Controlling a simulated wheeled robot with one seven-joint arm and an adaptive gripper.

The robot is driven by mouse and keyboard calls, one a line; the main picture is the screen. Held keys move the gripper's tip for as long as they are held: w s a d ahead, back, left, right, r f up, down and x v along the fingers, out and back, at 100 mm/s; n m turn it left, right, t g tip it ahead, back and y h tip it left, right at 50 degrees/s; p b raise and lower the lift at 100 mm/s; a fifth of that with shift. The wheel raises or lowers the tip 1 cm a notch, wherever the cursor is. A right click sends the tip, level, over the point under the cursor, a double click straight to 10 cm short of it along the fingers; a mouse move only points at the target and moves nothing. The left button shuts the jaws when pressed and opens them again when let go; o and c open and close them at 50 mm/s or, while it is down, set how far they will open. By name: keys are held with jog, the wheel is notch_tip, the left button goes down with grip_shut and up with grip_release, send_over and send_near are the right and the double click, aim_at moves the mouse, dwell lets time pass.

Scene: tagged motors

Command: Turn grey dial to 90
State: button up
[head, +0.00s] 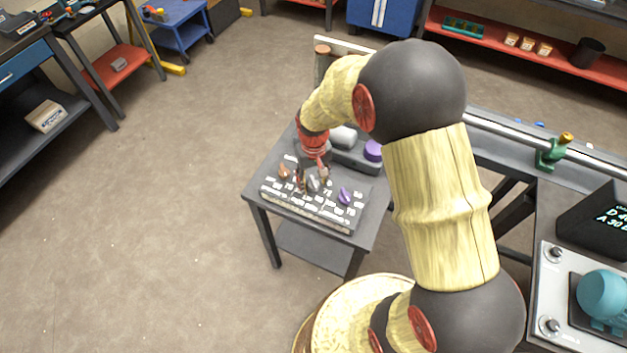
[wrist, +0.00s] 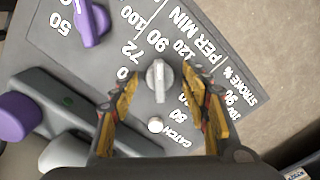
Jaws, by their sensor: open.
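The grey dial (wrist: 159,80) is on a dark panel, with printed numbers 72, 90 and 120 around its upper side in the wrist view. Its bar-shaped grip runs roughly up and down in that view, its upper end toward the numbers; the exact setting is hard to read. In the head view the grey dial (head: 313,184) is partly hidden by my gripper (head: 314,175). In the wrist view my gripper (wrist: 164,84) is open, its yellow-and-black fingers on either side of the dial, with gaps showing. Contact cannot be made out.
A purple dial (wrist: 91,22) is on the same panel, and a copper dial (head: 284,171) sits at its left. Behind the panel is a grey box with a purple button (head: 373,150) and a white one (head: 343,137).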

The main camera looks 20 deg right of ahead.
aim_at(313, 181)
jog(key=shift+r, duration=0.1)
notch_tip(313, 181, up, 12)
dwell(0.5)
dwell(0.4)
jog(key=s+r+t+b, duration=0.2)
jog(key=s+r+t, duration=0.3)
jog(key=s+r, duration=1.1)
jog(key=s, duration=0.4)
jog(key=shift+s+r+t, duration=0.3)
jog(key=shift+r, duration=0.1)
dwell(0.7)
